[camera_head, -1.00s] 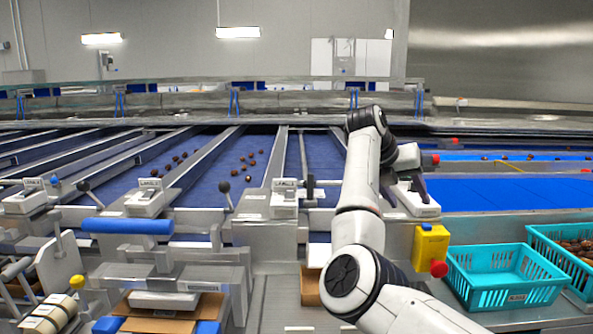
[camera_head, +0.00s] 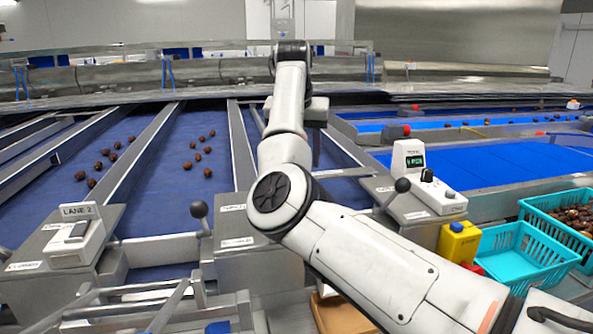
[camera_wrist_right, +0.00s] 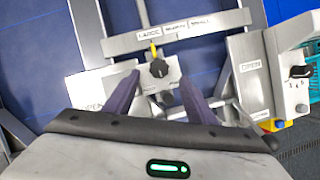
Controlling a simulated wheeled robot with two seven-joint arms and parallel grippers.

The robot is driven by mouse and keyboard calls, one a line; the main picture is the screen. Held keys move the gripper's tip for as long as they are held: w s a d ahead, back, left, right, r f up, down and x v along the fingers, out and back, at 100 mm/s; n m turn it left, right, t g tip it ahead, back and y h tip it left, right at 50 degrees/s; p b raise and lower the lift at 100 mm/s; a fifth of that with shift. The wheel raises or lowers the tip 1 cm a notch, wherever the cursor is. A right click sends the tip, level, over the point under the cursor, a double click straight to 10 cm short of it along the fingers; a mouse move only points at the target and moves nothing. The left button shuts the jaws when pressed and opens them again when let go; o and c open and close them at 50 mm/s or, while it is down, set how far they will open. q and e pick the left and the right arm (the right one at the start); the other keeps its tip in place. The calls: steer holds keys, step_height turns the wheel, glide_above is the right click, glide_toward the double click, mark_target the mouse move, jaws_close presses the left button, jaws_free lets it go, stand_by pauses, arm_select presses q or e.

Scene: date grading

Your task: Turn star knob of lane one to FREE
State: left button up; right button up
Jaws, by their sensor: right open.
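In the right wrist view a black lobed knob (camera_wrist_right: 158,68), which looks like the star knob, sits on a small metal plate. A yellow mark stands just above it. My right gripper (camera_wrist_right: 158,80) is open, its two dark fingers either side of the knob with nothing between them; whether they touch it I cannot tell. In the head view one dark finger of the right gripper (camera_head: 316,148) points down over the lane right of centre; the knob is not distinguishable there. No FREE marking is readable. My left gripper is out of view.
A bar (camera_wrist_right: 180,34) with a LARGE label crosses beyond the knob. The head view shows a ball-topped lever (camera_head: 402,186), yellow box (camera_head: 458,243) and turquoise crate (camera_head: 510,262).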

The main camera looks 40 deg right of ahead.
steer(key=x, duration=0.5)
steer(key=shift+w+f+p, duration=0.1)
steer(key=shift+f+p, duration=0.1)
steer(key=shift+p, duration=0.2)
steer(key=shift+d+f, duration=0.1)
steer(key=shift+f, duration=0.15)
steer(key=shift+w+f, duration=0.15)
steer(key=shift+f, duration=0.05)
steer(key=c, duration=1.1)
steer(key=shift+o, duration=0.2)
steer(key=shift+n+b, duration=0.4)
steer(key=shift+n, duration=0.2)
steer(key=n+t+y+b, duration=0.1)
steer(key=n, duration=0.2)
steer(key=shift+d+b, duration=0.15)
steer(key=shift+b, duration=0.2)
steer(key=shift+d+n+t+y+b, duration=0.1)
steer(key=shift+n+t+y+b, duration=0.4)
steer(key=shift+n, duration=0.7)
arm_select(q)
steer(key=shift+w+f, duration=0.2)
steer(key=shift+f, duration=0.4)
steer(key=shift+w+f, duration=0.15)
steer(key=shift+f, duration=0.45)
arm_select(e)
steer(key=shift+r+n+y, duration=0.1)
steer(key=shift+n+y, duration=0.4)
steer(key=shift+n, duration=0.6)
